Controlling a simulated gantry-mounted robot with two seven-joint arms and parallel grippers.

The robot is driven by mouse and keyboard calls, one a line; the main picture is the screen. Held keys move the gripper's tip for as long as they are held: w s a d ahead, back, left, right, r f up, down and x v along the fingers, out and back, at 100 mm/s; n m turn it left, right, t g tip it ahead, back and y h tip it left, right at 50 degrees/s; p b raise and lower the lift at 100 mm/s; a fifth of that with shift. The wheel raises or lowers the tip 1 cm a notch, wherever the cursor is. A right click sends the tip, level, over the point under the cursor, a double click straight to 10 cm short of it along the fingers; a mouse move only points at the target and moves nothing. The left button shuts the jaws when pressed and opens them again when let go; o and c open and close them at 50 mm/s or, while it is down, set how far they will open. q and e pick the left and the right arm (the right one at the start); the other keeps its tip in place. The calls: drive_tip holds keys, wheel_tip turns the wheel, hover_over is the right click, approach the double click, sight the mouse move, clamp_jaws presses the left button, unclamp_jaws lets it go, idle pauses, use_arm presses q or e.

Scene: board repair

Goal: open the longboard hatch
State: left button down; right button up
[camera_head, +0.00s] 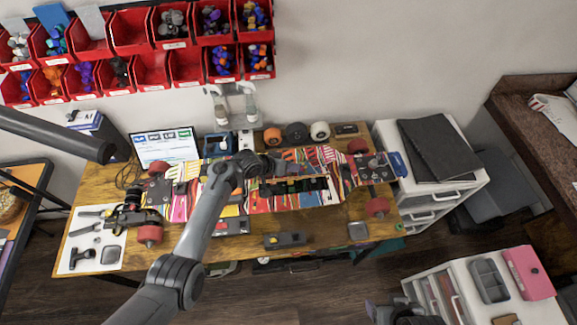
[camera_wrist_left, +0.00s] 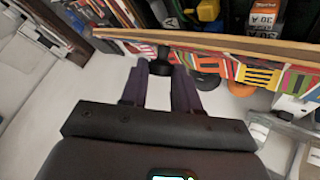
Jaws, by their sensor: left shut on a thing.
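The longboard (camera_head: 205,190) lies across the workbench, its deck covered in colourful stripes. Its hatch (camera_head: 318,158) is tilted up along the far side of a dark opening (camera_head: 290,187) in the middle of the deck. In the left wrist view the hatch (camera_wrist_left: 255,72) shows as a striped panel with a thin wooden edge, and a black knob (camera_wrist_left: 163,52) stands at it. My left gripper (camera_head: 262,163) is shut on the knob at the hatch's left part; its fingertips (camera_wrist_left: 162,72) meet the knob. A dark part at the bottom edge may be my right gripper (camera_head: 405,314), mostly cut off.
A laptop (camera_head: 167,146) and spare wheels (camera_head: 297,131) stand behind the board. A tool mat (camera_head: 92,262) lies at the left and a dark tool (camera_head: 285,240) in front. Red bins (camera_head: 131,31) hang on the wall. White drawers (camera_head: 432,190) stand to the right.

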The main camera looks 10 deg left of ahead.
use_arm(q)
drive_tip(key=c, duration=0.8)
unclamp_jaws()
drive_tip(key=shift+c, duration=0.2)
drive_tip(key=p+v, duration=0.1)
drive_tip(key=v, duration=0.8)
drive_tip(key=shift+s+a+r+p, duration=0.1)
drive_tip(key=shift+a+r+p, duration=0.1)
drive_tip(key=shift+p, duration=0.2)
drive_tip(key=shift+s+a+r, duration=0.3)
drive_tip(key=shift+a+r, duration=0.05)
drive_tip(key=shift+c, duration=0.3)
